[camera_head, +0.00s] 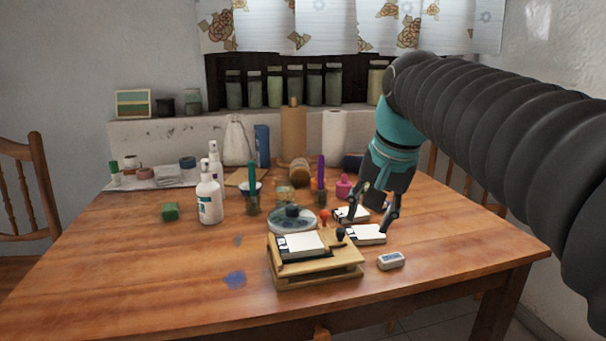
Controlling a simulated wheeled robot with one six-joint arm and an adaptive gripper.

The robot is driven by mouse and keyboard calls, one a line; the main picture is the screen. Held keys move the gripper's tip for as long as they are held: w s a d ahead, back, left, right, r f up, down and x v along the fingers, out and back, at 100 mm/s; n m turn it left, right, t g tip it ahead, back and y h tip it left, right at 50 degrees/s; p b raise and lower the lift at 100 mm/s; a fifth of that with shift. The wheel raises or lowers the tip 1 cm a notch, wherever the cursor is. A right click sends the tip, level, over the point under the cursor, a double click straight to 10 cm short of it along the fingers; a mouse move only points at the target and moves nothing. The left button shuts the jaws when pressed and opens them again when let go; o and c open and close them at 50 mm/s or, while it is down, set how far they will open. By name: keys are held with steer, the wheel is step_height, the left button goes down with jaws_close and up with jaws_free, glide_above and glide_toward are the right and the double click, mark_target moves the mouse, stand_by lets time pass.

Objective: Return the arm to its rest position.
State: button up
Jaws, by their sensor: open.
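My gripper (371,222) hangs from the arm that comes in from the right, pointing down over the right half of the wooden table. Its two dark fingers are spread apart with nothing seen held between them. Below and around the fingertips lie two small white-topped pads or boxes, one behind (349,214) and one in front (366,235). I cannot tell whether the fingers touch them.
A wooden stand (316,270) with a white card stands at the front, an eraser-like block (391,261) to its right. The table's front left (130,290) is clear.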

steer(key=s+d+f+n, duration=0.2)
steer(key=s+f, duration=0.6)
steer(key=f, duration=0.1)
steer(key=s+d+f+n+t+h, duration=0.1)
steer(key=s+d+f+n, duration=0.1)
steer(key=s+f, duration=0.7)
steer(key=shift+d+f+t, duration=0.15)
steer(key=shift+f+t, duration=0.15)
steer(key=shift+f, duration=0.3)
stand_by(0.4)
